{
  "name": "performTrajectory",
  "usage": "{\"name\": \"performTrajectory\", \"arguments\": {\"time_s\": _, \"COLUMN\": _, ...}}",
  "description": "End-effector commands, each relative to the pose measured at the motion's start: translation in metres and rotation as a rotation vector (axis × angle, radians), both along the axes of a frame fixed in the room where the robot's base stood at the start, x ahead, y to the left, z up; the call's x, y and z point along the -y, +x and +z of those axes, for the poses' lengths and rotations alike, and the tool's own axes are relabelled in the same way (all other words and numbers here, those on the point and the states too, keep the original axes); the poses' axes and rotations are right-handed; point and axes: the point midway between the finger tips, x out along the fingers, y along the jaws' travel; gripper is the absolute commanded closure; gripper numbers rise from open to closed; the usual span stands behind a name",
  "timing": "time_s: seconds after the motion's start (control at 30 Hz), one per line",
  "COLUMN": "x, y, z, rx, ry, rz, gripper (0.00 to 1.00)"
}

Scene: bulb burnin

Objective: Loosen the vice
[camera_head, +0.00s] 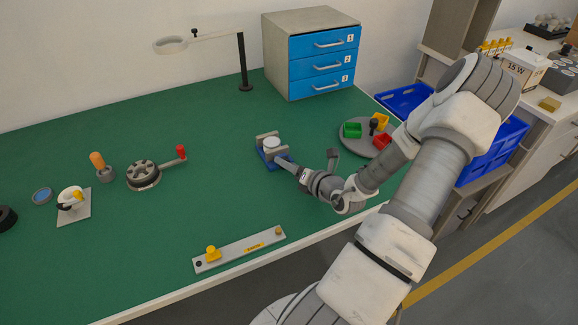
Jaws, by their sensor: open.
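The vice (264,158) stands on the green bench, with a blue base and grey jaws. A round whitish piece (271,143) sits between its jaws. My gripper (285,162) is at the vice's right front side, reaching in from the right. It is open. The vice's handle is not clearly visible; my gripper covers that side. I cannot tell whether the fingers touch the vice.
A turntable (354,146) with coloured bins stands right of the vice. A blue drawer cabinet (319,71) and a magnifier lamp (244,70) stand behind. A slide bar (232,252) lies in front. A red-handled crank (146,174) is to the left.

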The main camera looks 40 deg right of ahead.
Motion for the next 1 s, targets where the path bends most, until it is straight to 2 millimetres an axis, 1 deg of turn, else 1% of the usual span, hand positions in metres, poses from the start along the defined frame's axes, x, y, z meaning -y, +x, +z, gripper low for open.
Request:
{"name": "performTrajectory", "arguments": {"time_s": 0.23, "x": -0.0003, "y": 0.0010, "z": -0.0002, "rx": -0.001, "ry": 0.000, "rz": 0.001, "gripper": 0.41}}
{"name": "performTrajectory", "arguments": {"time_s": 0.27, "x": -0.0003, "y": 0.0010, "z": -0.0002, "rx": -0.001, "ry": 0.000, "rz": 0.001, "gripper": 0.44}}
{"name": "performTrajectory", "arguments": {"time_s": 0.4, "x": -0.0003, "y": 0.0008, "z": 0.0000, "rx": 0.000, "ry": 0.000, "rz": 0.001, "gripper": 0.70}}
{"name": "performTrajectory", "arguments": {"time_s": 0.57, "x": -0.0003, "y": 0.0007, "z": 0.0000, "rx": 0.000, "ry": 0.000, "rz": 0.001, "gripper": 0.98}}
{"name": "performTrajectory", "arguments": {"time_s": 0.6, "x": -0.0003, "y": 0.0007, "z": 0.0000, "rx": 0.000, "ry": 0.000, "rz": 0.001, "gripper": 1.00}}
{"name": "performTrajectory", "arguments": {"time_s": 0.77, "x": -0.0016, "y": 0.0013, "z": 0.0003, "rx": -0.005, "ry": -0.017, "rz": 0.003, "gripper": 1.00}}
{"name": "performTrajectory", "arguments": {"time_s": 1.0, "x": -0.0041, "y": 0.0017, "z": -0.0001, "rx": -0.042, "ry": -0.162, "rz": 0.006, "gripper": 1.00}}
